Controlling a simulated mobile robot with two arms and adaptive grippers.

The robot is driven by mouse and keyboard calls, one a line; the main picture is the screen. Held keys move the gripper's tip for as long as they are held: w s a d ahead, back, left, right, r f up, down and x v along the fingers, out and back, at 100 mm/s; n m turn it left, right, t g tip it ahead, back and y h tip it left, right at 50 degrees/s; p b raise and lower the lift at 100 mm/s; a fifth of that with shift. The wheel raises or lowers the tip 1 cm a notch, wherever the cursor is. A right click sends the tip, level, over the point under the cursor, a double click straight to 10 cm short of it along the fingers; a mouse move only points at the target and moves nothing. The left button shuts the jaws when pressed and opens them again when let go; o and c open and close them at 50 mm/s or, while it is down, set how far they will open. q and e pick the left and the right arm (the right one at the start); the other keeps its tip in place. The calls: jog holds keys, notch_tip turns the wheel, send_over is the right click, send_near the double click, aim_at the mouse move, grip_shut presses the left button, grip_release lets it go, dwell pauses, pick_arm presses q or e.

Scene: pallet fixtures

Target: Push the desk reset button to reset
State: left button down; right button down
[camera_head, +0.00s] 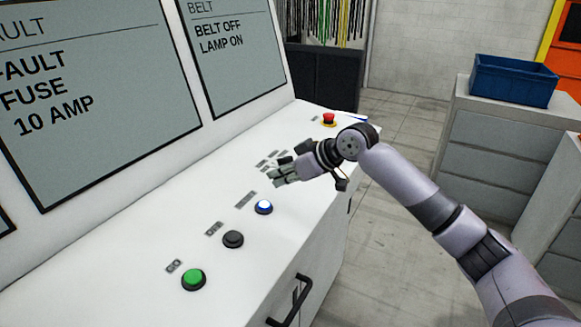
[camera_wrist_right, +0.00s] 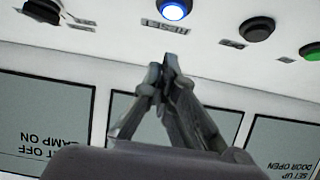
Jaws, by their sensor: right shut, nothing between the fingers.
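The reset button is a lit blue button (camera_head: 264,207) in a dark ring on the white sloping desk (camera_head: 130,235). In the right wrist view the blue button (camera_wrist_right: 174,10) is at the top edge, partly cut off, beside a label reading RESET. My right gripper (camera_head: 279,179) is shut and empty above the desk, a little beyond the blue button in the head view. In the right wrist view its closed fingertips (camera_wrist_right: 170,62) appear below the RESET label, apart from the button. My left gripper is not in view.
A black button (camera_head: 233,239) and a green button (camera_head: 193,279) sit nearer along the desk. A red mushroom button (camera_head: 329,118) is at the far end. Screens (camera_head: 100,95) rise behind the buttons. A blue crate (camera_head: 513,80) stands on a cabinet at right.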

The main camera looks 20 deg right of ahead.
aim_at(269, 204)
jog(key=p+x, duration=0.1)
jog(key=x, duration=0.2)
jog(key=shift+w+a, duration=0.2)
jog(key=shift+w, duration=0.05)
notch_tip(269, 204, down, 3)
jog(key=shift+w+a+r+p, duration=0.1)
jog(key=shift+w+a+p, duration=0.1)
jog(key=shift+p, duration=0.4)
jog(key=shift+d+f, duration=0.1)
jog(key=shift+f, duration=0.8)
